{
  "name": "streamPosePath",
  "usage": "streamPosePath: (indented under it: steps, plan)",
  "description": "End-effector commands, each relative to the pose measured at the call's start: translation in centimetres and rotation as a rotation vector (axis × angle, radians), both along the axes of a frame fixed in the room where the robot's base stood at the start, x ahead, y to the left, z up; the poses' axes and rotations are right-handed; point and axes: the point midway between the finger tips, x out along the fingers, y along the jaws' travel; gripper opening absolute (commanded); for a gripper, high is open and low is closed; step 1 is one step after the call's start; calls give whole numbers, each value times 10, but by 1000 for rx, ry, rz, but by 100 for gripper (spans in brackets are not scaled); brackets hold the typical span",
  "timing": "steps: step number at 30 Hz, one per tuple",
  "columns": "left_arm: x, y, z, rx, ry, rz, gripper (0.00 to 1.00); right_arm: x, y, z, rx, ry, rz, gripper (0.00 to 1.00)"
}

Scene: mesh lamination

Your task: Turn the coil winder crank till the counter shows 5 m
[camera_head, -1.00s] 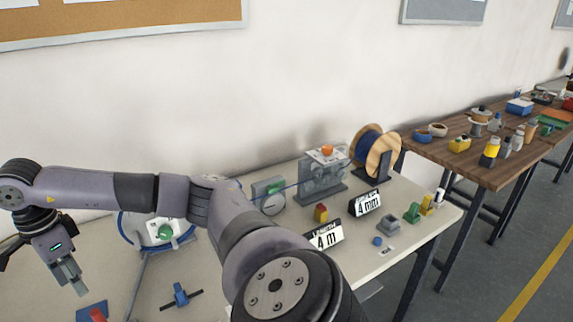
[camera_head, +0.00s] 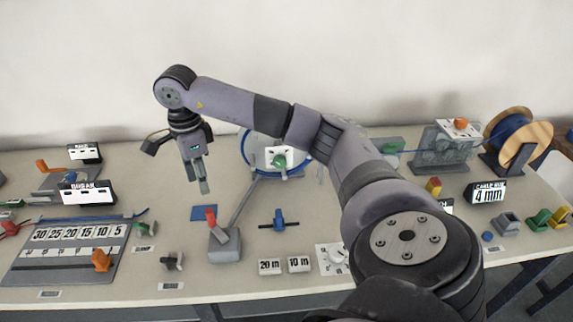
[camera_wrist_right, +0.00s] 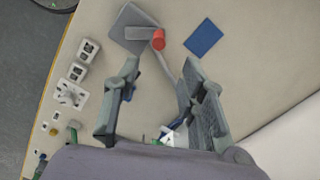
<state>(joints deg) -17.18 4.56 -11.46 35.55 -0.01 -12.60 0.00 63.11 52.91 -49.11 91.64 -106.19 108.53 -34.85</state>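The coil winder (camera_head: 249,147), a round disc with blue around its rim, stands at the back of the table, partly behind my right arm. A green knob (camera_head: 280,161) shows on its white middle part. My right gripper (camera_head: 198,183) hangs to the left of the winder, apart from it, fingers down above the table. In the right wrist view the gripper's two fingers (camera_wrist_right: 161,68) are spread with nothing held between them. The length counter (camera_head: 446,205) is almost wholly hidden behind my arm, and its number cannot be read now. My left gripper is not in view.
A grey box with a red handle (camera_head: 211,216) and a blue pad (camera_head: 203,213) lie near my right gripper. A cable spool (camera_head: 525,140) stands at right.

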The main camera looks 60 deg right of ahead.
Motion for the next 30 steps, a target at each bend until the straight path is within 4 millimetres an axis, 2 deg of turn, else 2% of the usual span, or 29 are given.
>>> streamPosePath:
  steps: [4, 9, 13, 17, 23, 30]
  plan:
    - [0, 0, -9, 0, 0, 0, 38, 2, 0, 9, 1, -6, 76, 38]
    - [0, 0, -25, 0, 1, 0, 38, 1, -1, 41, -1, -4, 315, 38]
    - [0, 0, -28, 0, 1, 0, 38, -2, -1, 45, 0, 2, 387, 38]
    - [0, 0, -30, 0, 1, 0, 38, -2, -1, 28, 2, 6, 388, 38]
    - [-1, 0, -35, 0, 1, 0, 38, -3, 0, -12, 4, 7, 385, 38]
    - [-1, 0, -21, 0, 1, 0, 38, -3, -1, -61, 0, 8, 383, 38]
